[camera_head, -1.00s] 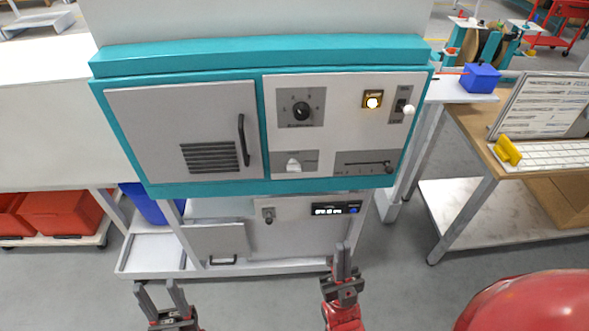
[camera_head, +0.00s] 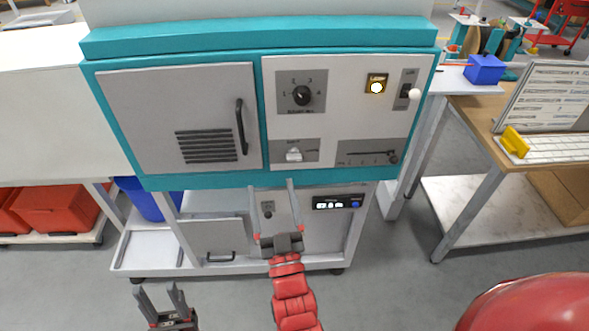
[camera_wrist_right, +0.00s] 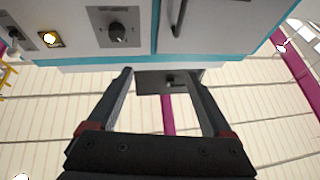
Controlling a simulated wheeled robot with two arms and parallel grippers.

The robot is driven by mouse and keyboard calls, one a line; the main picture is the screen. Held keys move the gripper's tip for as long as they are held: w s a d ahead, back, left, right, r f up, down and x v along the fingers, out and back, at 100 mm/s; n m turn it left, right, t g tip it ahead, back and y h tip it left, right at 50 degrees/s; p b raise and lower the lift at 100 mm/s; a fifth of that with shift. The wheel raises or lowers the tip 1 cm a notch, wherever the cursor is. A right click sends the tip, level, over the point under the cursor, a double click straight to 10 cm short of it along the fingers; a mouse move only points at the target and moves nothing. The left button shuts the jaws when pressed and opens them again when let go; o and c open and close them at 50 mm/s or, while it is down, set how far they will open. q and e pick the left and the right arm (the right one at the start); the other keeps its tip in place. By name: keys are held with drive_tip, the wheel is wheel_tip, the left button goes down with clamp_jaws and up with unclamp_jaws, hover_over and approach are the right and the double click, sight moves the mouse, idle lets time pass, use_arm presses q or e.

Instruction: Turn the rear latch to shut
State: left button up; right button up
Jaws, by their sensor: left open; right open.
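No part is marked as the rear latch. A small dark latch-like knob (camera_head: 267,210) is on the white lower panel, and its setting is too small to read. My right gripper (camera_head: 274,183) is open and empty in front of that panel, with fingers pointing up on either side of the knob in the picture. In the right wrist view, a small dark knob on a grey plate (camera_wrist_right: 150,84) shows between the open fingers (camera_wrist_right: 165,75), apart from them. My left gripper (camera_head: 159,290) is open and empty, low at the left.
The teal cabinet (camera_head: 220,184) above carries a door handle (camera_head: 241,127), a rotary knob (camera_head: 302,95), a white lever (camera_head: 293,155), a slider (camera_head: 392,157), a lit lamp (camera_head: 376,87) and a toggle switch (camera_head: 414,94). A display (camera_head: 338,202) is right of the lower knob.

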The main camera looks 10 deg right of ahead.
drive_tip(key=d+f+m+g+h+b, duration=0.1)
drive_tip(key=d+f+m+g+h, duration=0.15)
drive_tip(key=d+f+g, duration=0.55)
drive_tip(key=t+b, duration=0.3)
drive_tip(key=b, duration=0.4)
approach(294, 160)
drive_tip(key=shift+n, duration=0.25)
drive_tip(key=w, duration=0.3)
drive_tip(key=w+d+p, duration=0.1)
drive_tip(key=w, duration=0.4)
drive_tip(key=shift+w+d+r+p, duration=0.25)
drive_tip(key=shift+w+p, duration=0.05)
drive_tip(key=shift+w, duration=0.1)
clamp_jaws()
